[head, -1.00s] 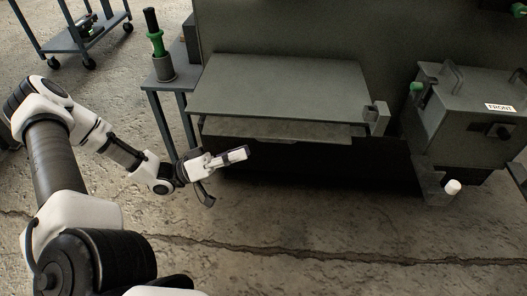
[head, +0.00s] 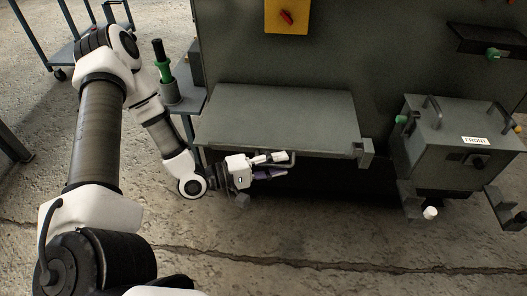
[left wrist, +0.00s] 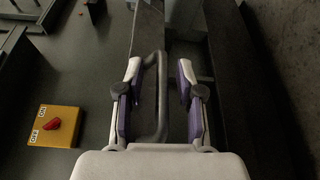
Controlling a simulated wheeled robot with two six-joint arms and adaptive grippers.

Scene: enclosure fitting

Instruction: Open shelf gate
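The flat grey shelf panel (head: 280,115) juts from the grey cabinet front in the head view. A bar handle (left wrist: 157,95) shows in the left wrist view, on a dark grey surface. My left gripper (head: 276,166) is at the panel's front edge, and part of the handle (head: 290,158) shows beside its fingertips. In the left wrist view my left gripper (left wrist: 159,100) is open, with the handle bar between its fingers, nearer the left finger. The fingers stand apart; I cannot tell whether one touches the bar. My right gripper is not in view.
A yellow plate with a red switch (head: 287,16) is on the cabinet above the panel. A grey box labelled FRONT (head: 455,140) stands at right. A green-handled tool in a holder (head: 164,65) stands at left. The floor in front is clear.

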